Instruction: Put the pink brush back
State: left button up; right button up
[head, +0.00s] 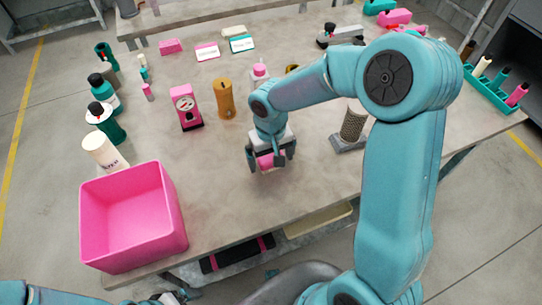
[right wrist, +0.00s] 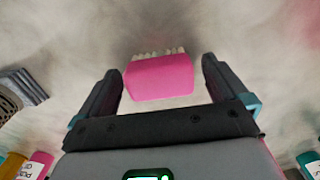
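The pink brush (right wrist: 158,77) has a pink block body with a row of pale bristles along its far edge. It is between the fingers of my right gripper (right wrist: 160,78), with a gap showing on each side. The right gripper is open around it. In the head view the right gripper (head: 268,163) points down at the middle of the table, and the brush's pink (head: 266,161) shows between the fingers, partly hidden. Whether the brush rests on the table is hard to tell. Part of my left arm shows at the bottom left; its fingers cannot be made out.
A pink bin (head: 135,215) stands empty at the table's front left. A pink gauge box (head: 186,107) and a brown cylinder (head: 224,98) stand behind the gripper. A mesh cylinder on a grey base (head: 350,138) is to its right. A teal rack (head: 492,86) is at the far right.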

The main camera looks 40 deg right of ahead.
aim_at(271, 157)
notch_tip(271, 157, up, 12)
jog(key=p, duration=0.1)
jog(key=shift+r, duration=0.25)
dwell(0.5)
